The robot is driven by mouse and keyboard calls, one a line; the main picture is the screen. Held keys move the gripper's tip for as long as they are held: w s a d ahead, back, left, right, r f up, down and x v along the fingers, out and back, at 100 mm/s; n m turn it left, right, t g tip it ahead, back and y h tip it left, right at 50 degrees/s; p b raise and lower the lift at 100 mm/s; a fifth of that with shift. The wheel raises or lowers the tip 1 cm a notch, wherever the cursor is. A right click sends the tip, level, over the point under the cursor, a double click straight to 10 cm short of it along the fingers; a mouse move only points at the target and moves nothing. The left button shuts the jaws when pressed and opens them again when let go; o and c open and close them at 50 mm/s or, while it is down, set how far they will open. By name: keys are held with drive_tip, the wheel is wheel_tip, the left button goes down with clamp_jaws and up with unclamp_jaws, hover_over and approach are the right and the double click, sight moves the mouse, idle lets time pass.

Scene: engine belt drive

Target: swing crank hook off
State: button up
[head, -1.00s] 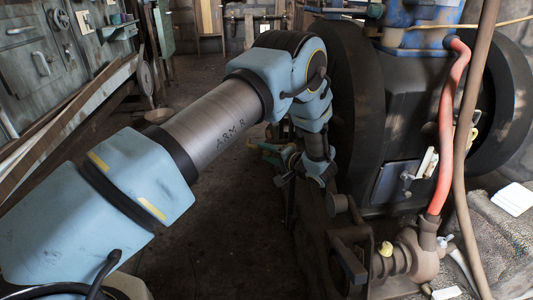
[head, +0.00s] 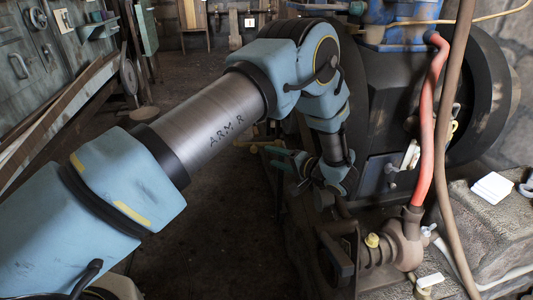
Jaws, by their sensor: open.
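The black engine with its large flywheel (head: 487,95) stands at right, its blue upper part (head: 405,25) at the top. My blue and grey arm crosses from the lower left and bends down in front of the engine's left side. My gripper (head: 296,163) is small and dark at the end of the wrist, low beside the engine. It is open, with nothing visible between the jaws. I cannot make out the crank hook; my arm covers part of the engine's left side.
A red hose (head: 428,120) and a brown pipe (head: 450,150) run down in front of the engine. A rusty pipe fitting (head: 405,240) stands below. A white pad (head: 492,187) lies on a rough block at right. Open floor (head: 190,230) lies left of the engine.

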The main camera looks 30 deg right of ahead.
drive_tip(key=shift+s, duration=0.25)
